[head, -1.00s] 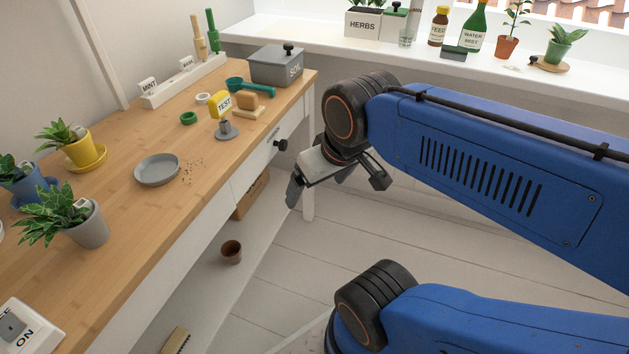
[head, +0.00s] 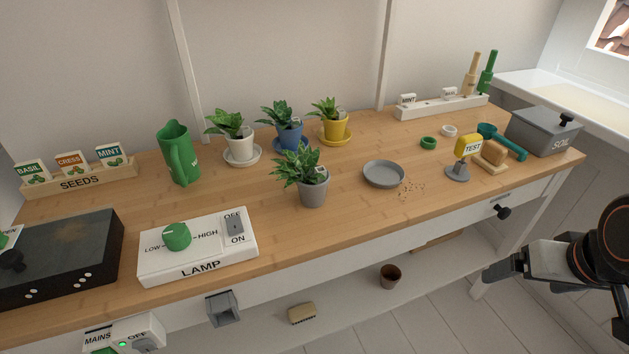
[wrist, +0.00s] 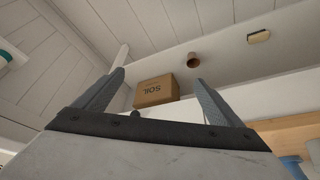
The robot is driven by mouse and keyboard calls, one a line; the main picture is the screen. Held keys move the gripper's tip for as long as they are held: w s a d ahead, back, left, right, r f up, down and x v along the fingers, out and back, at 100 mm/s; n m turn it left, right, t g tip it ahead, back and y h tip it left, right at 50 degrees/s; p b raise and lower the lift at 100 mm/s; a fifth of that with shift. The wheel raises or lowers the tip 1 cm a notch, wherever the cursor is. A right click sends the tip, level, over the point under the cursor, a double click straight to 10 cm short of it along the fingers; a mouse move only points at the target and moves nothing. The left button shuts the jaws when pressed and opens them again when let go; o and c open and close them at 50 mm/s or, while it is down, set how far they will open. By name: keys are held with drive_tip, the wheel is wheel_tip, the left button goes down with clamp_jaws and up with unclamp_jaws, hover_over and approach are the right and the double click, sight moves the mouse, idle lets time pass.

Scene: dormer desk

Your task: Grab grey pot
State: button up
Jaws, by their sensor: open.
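The grey pot (head: 313,192) stands upright on the wooden desk near its front edge, with a leafy green plant (head: 299,166) and a small white tag in it. An empty grey saucer (head: 383,174) lies to its right, apart from it. My gripper (head: 505,268) is at the right of the head view, off the desk's front edge and well away from the pot. In the wrist view my gripper (wrist: 160,100) has its two fingers spread with nothing held between them.
White (head: 240,145), blue (head: 289,134) and yellow (head: 335,129) potted plants stand behind the grey pot. A lamp control box (head: 200,249) is front left, a green jug (head: 178,158) back left.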

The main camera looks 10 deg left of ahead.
drive_tip(key=shift+c, duration=0.2)
drive_tip(key=shift+r, duration=0.1)
drive_tip(key=c, duration=0.5)
drive_tip(key=w+a+r+n+g, duration=0.1)
drive_tip(key=w+a+r+n, duration=0.55)
drive_tip(key=r, duration=0.25)
wheel_tip(320, 180, up, 15)
drive_tip(key=n+g, duration=0.4)
drive_tip(key=n, duration=1.4)
hover_over(317, 170)
wheel_tip(317, 170, down, 16)
drive_tip(key=shift+f, duration=0.25)
